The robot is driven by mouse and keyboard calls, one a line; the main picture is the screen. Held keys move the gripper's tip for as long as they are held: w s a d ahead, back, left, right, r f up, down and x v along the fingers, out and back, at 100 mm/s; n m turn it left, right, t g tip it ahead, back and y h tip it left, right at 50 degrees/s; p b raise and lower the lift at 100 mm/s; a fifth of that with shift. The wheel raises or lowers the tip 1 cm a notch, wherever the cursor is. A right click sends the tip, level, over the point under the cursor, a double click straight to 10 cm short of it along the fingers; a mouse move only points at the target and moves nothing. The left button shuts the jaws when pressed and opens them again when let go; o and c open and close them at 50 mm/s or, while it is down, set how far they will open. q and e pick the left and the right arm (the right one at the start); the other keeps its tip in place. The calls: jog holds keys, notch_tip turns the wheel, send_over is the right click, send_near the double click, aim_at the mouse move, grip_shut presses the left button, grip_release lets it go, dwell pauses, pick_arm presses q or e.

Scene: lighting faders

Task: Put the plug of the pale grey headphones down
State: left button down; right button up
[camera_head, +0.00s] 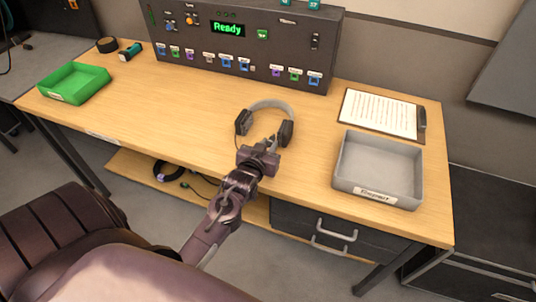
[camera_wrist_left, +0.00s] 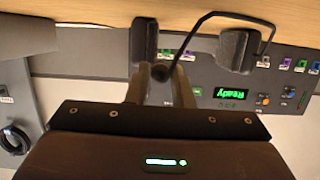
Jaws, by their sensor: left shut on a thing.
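The pale grey headphones (camera_head: 268,105) lie on the wooden table, with a grey band and dark ear cups. The ear cups also show in the left wrist view (camera_wrist_left: 238,50). My left gripper (camera_head: 260,157) is in front of them, near the table's front edge. In the left wrist view its fingers (camera_wrist_left: 162,88) are shut on the small dark plug (camera_wrist_left: 161,72). A black cable (camera_wrist_left: 190,32) curves from the plug towards the headphones. Any gap between the plug and the tabletop cannot be judged. My right gripper is not in view.
A dark control panel (camera_head: 240,62) reading "Ready" stands at the back. A grey tray (camera_head: 378,174) and a clipboard (camera_head: 380,112) are at the right. A green tray (camera_head: 75,82) is at the left. The table's left middle is clear.

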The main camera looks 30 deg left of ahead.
pick_arm(q)
jog(key=shift+f, duration=2)
jog(key=shift+f, duration=0.35)
jog(key=c, duration=1.3)
grip_release()
